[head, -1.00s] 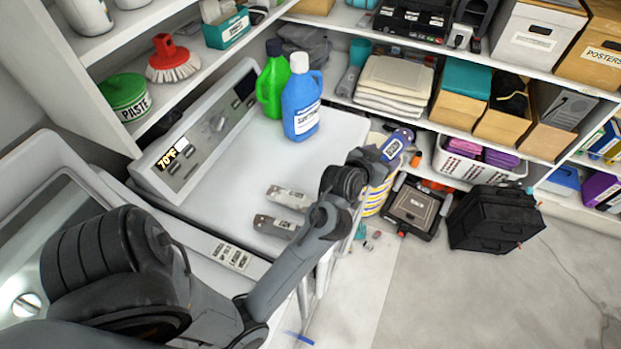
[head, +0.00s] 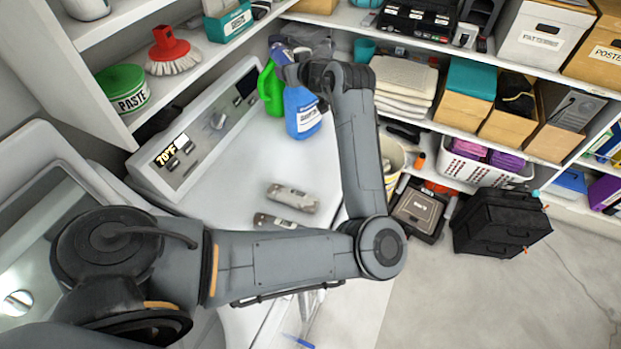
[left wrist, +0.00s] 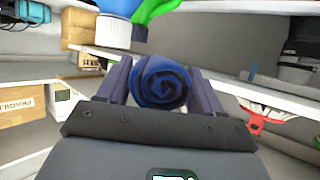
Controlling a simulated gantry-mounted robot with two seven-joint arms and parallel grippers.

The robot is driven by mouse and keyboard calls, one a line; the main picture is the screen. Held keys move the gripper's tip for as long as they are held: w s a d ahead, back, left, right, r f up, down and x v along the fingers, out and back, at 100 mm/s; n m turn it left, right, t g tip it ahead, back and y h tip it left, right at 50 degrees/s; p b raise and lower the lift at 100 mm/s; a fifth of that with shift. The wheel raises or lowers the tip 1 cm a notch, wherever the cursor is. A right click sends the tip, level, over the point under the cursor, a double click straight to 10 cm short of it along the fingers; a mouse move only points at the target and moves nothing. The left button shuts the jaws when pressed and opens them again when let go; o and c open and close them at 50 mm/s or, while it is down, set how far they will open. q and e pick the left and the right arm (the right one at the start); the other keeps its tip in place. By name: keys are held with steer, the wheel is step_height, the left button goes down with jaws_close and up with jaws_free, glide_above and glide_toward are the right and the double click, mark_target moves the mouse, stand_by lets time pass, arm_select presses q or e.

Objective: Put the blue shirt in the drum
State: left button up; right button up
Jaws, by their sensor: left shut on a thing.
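The blue shirt (left wrist: 162,84) is a dark blue roll between the two fingers of my left gripper (left wrist: 161,78) in the left wrist view. The gripper is shut on it, with the roll's spiral end facing the camera. A white machine with a glazed panel (head: 55,215) stands at the left. I cannot make out a drum opening. My right gripper is not in view.
A green jug (head: 268,90) and a blue bottle (head: 302,112) stand close to my left gripper. Two grey label-bearing objects (head: 292,197) lie on the machine top. Shelves with boxes (head: 468,92) line the back. Open floor (head: 480,300) lies at the right.

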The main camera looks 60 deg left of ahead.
arm_select(q)
steer(key=s+f+n+g+h+b, duration=0.2)
steer(key=s+f+n+g, duration=0.3)
steer(key=f, duration=0.4)
steer(key=w+d+f+n+g, duration=0.1)
steer(key=w+d+f, duration=0.1)
steer(key=w+d, duration=0.2)
steer(key=w+d+f+n+g+b, duration=0.1)
steer(key=w+d+f+g, duration=0.1)
steer(key=d, duration=0.7)
steer(key=shift+w+d+f+h, duration=0.2)
steer(key=shift+w+h, duration=0.1)
steer(key=shift+w, duration=0.55)
